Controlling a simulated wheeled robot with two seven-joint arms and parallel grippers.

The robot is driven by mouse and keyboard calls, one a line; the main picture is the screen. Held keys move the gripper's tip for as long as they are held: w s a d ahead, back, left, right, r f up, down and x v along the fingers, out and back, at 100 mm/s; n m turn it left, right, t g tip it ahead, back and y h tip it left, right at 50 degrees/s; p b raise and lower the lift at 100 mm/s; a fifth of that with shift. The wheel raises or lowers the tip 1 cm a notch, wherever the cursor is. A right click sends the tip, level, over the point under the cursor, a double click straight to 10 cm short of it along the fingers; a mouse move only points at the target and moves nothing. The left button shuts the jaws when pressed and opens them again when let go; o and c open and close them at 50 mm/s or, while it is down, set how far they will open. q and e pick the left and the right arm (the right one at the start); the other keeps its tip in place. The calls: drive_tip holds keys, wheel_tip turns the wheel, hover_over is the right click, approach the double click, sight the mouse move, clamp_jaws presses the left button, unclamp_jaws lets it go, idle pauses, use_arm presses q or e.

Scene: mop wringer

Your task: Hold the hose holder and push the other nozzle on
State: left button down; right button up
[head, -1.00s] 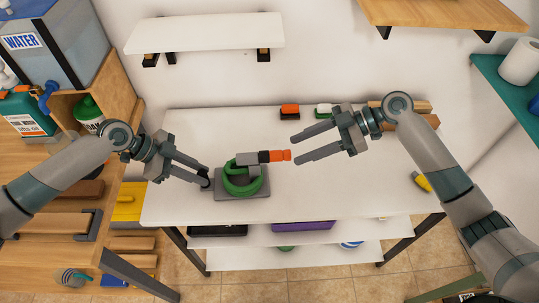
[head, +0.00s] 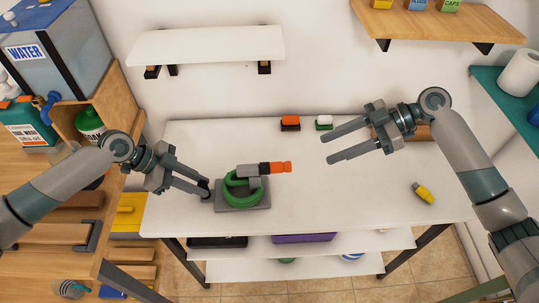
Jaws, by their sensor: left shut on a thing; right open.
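The hose holder has a flat grey base (head: 240,204) on the white table. A green hose (head: 236,195) is coiled on it under a grey clamp. An orange nozzle (head: 281,167) with a black collar sits on the hose end, pointing right. My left gripper (head: 206,189) is shut on the left edge of the hose holder. The other nozzle, yellow with a grey end (head: 423,193), lies on the right part of the table. My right gripper (head: 326,147) is open and empty above the table, to the right of the orange nozzle and up-left of the yellow one.
An orange-and-black block (head: 290,123) and a green-and-white block (head: 324,122) stand at the table's back edge. A brown wooden piece (head: 419,131) is partly hidden behind my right arm. The white table (head: 345,205) is clear between the holder and the yellow nozzle.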

use_arm(q)
drive_tip(key=c, duration=1.4)
unclamp_jaws()
drive_tip(key=shift+a, duration=0.1)
drive_tip(key=v, duration=1.2)
drive_tip(key=shift+f, duration=0.1)
